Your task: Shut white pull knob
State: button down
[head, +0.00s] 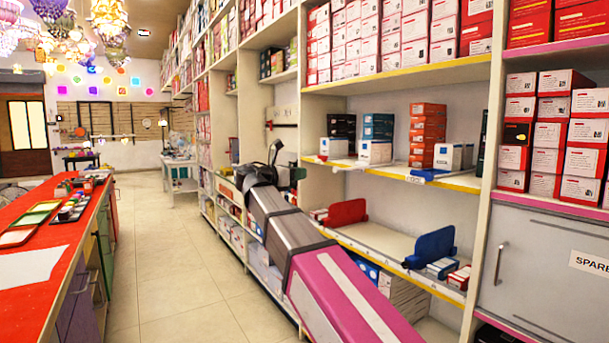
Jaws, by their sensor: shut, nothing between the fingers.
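I cannot make out a white pull knob for certain in the head view. A grey cabinet door (540,290) at the lower right bears a "SPARE" label, cut off by the frame edge. It has a pale vertical handle (499,264) and looks shut. Drawer or cabinet fronts (103,240) show under the red counter at left, too small and oblique to tell any knobs. My arm reaches from the bottom right towards the centre. My gripper (275,152), small and dark at its far end, is shut and empty in front of the shelving. The arm hides part of the lower shelves.
Tall shelves (395,76) with many boxes line the right side. A red-topped counter (45,235) with trays and paper runs along the left. The tiled aisle (165,255) between them is clear. A small white table (180,170) stands farther back.

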send_near(361, 167)
jog(key=v, duration=0.4)
jog(key=shift+a, duration=0.4)
jog(key=shift+w, duration=0.1)
jog(key=x, duration=1.5)
jog(key=shift+r, duration=0.1)
